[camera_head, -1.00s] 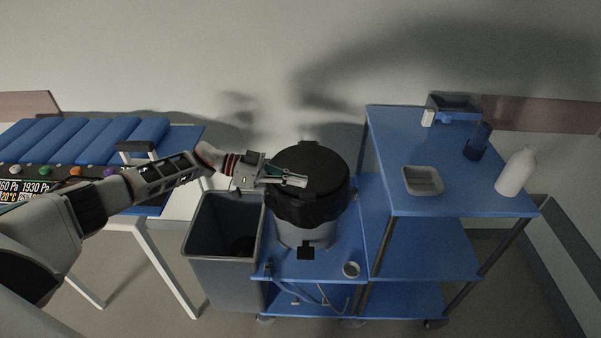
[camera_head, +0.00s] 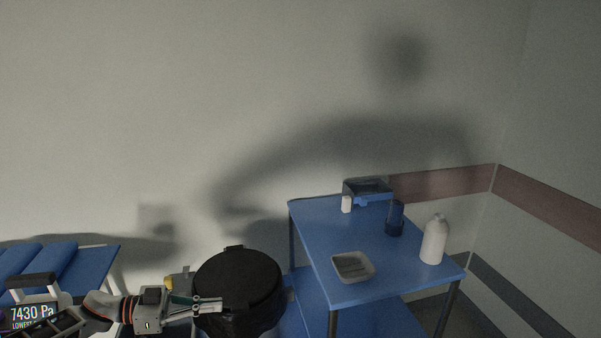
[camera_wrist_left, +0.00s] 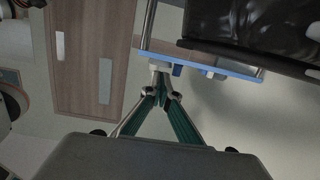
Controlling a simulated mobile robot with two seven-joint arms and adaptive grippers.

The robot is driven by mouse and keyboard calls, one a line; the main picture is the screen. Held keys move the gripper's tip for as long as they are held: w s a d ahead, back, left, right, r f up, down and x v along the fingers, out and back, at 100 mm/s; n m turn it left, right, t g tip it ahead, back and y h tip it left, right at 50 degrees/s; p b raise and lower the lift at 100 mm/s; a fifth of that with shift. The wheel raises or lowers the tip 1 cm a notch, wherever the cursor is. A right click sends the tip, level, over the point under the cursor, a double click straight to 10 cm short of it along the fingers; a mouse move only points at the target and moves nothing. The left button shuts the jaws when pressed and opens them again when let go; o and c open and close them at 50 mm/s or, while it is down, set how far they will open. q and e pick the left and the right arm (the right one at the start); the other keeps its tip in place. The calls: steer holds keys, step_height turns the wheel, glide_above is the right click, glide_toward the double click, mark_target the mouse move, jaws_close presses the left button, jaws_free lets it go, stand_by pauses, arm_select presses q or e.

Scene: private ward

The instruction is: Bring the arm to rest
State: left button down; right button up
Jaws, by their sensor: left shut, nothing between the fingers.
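My left gripper (camera_head: 208,304) is at the bottom of the head view, its fingers pointing right in front of the black-lidded bin (camera_head: 238,280). Its fingers are together and hold nothing. In the left wrist view the green-sided fingers (camera_wrist_left: 161,84) meet at their tips, with a blue shelf edge (camera_wrist_left: 200,66) and a black bag (camera_wrist_left: 255,32) beyond them. I cannot tell whether the fingers touch the bin. My right gripper is not in view.
A blue trolley (camera_head: 308,217) stands to the right, carrying a grey tray (camera_head: 352,267), a white bottle (camera_head: 434,240), a dark blue cup (camera_head: 395,218) and a box (camera_head: 368,190). A blue padded surface (camera_head: 92,268) is at left. A wooden door (camera_wrist_left: 90,60) shows in the wrist view.

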arm_select(q)
steer(key=s+d+f+n+t+y, duration=0.2)
steer(key=s+d+f+n+t, duration=0.15)
steer(key=d, duration=0.25)
steer(key=s+d+f+n+t+y, duration=0.1)
steer(key=s+d+f+n+t, duration=0.1)
steer(key=s+d+f+t, duration=0.4)
steer(key=s+a+f+n+g+y, duration=0.2)
steer(key=s+a+f+y, duration=0.2)
steer(key=s+f, duration=0.2)
steer(key=s+a+f+n+g+y, duration=0.1)
steer(key=s+a+f+n+y, duration=0.1)
steer(key=s+f+y, duration=0.3)
steer(key=s+a, duration=0.1)
steer(key=s, duration=0.3)
steer(key=shift+s+a+f+g+y, duration=0.3)
steer(key=shift+s+a+f+g, duration=0.05)
